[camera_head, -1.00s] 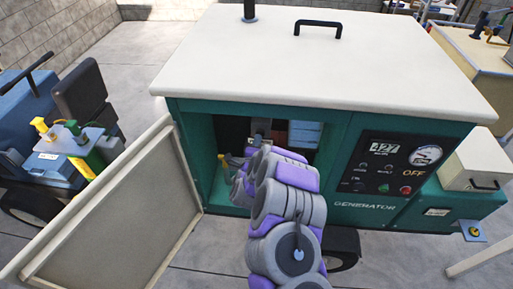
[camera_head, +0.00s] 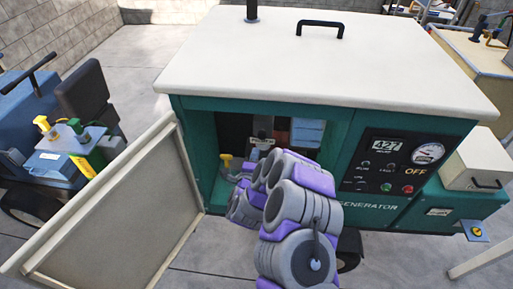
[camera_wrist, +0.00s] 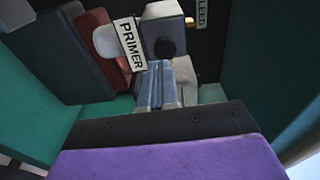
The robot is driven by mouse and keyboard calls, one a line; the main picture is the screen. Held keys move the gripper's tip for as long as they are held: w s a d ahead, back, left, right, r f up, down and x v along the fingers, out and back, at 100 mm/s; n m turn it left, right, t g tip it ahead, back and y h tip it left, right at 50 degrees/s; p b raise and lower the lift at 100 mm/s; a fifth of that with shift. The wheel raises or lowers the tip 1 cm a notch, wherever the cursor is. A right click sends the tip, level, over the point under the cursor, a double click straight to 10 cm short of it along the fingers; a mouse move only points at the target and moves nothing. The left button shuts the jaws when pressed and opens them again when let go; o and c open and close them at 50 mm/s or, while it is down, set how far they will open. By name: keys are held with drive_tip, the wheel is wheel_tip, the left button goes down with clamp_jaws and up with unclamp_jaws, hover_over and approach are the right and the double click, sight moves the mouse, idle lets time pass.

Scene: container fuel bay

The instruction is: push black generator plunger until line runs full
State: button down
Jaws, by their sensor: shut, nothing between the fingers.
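The green generator (camera_head: 285,203) stands ahead with its side compartment open. In the wrist view, a grey primer block carries a white PRIMER label (camera_wrist: 131,46) and a black round plunger (camera_wrist: 168,47) on its face. My gripper (camera_wrist: 157,72) is shut and empty, its fingertips just below the plunger in the picture. I cannot tell whether they touch the block. In the head view my arm reaches into the compartment and hides the gripper. A small label plate (camera_head: 262,142) shows above the arm there.
The generator's open door (camera_head: 110,210) swings out at left. A yellow-handled part (camera_head: 226,160) is inside the compartment at left. The control panel (camera_head: 388,165) reads 427 and OFF. A cart with yellow and green bottles (camera_head: 72,145) stands further left.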

drive_tip(key=s, duration=0.6)
drive_tip(key=shift+s+a+r+p, duration=0.2)
drive_tip(key=shift+a+p, duration=0.1)
idle(0.5)
